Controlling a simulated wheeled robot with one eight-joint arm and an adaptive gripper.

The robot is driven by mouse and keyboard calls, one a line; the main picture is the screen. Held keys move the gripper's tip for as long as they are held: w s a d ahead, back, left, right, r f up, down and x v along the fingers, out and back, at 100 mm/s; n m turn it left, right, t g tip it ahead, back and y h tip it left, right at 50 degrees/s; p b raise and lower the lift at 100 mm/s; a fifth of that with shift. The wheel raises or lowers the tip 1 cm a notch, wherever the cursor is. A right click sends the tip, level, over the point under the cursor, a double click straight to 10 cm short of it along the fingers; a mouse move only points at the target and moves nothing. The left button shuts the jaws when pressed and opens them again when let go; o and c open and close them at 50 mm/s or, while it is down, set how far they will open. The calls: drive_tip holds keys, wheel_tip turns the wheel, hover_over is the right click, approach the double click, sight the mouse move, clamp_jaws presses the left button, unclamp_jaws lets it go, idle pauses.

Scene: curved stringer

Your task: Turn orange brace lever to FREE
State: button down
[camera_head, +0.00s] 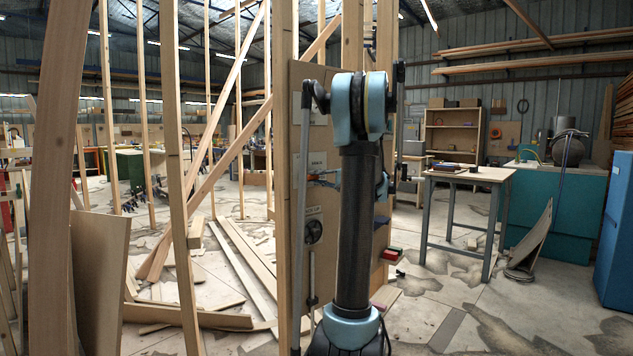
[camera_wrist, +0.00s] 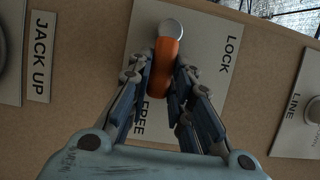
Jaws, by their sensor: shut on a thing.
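The orange brace lever (camera_wrist: 163,65) shows in the wrist view on a pale plate (camera_wrist: 200,60), with a round silver pivot cap (camera_wrist: 171,28) at its upper end. The lever hangs from the cap toward the bottom of the picture, near the FREE label (camera_wrist: 155,118). The LOCK label (camera_wrist: 229,54) is to its right. My gripper (camera_wrist: 166,72) is shut on the lever, one finger on each side. In the head view my arm stands before the panel (camera_head: 297,190), and a sliver of orange (camera_head: 322,172) shows beside it. My arm hides part of the panel there.
A JACK UP label (camera_wrist: 40,58) lies to the left in the wrist view, and a LINE plate (camera_wrist: 303,110) with a round knob lies to the right. In the head view, timber posts and boards (camera_head: 190,318) crowd the left. A workbench (camera_head: 470,175) stands right, with open floor before it.

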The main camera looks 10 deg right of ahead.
drive_tip(key=shift+f, duration=0.15)
drive_tip(key=c, duration=1.4)
unclamp_jaws()
drive_tip(key=shift+c, duration=0.2)
drive_tip(key=shift+d, duration=0.15)
drive_tip(key=v, duration=1.1)
drive_tip(key=shift+s+d, duration=0.2)
drive_tip(key=shift+d, duration=0.15)
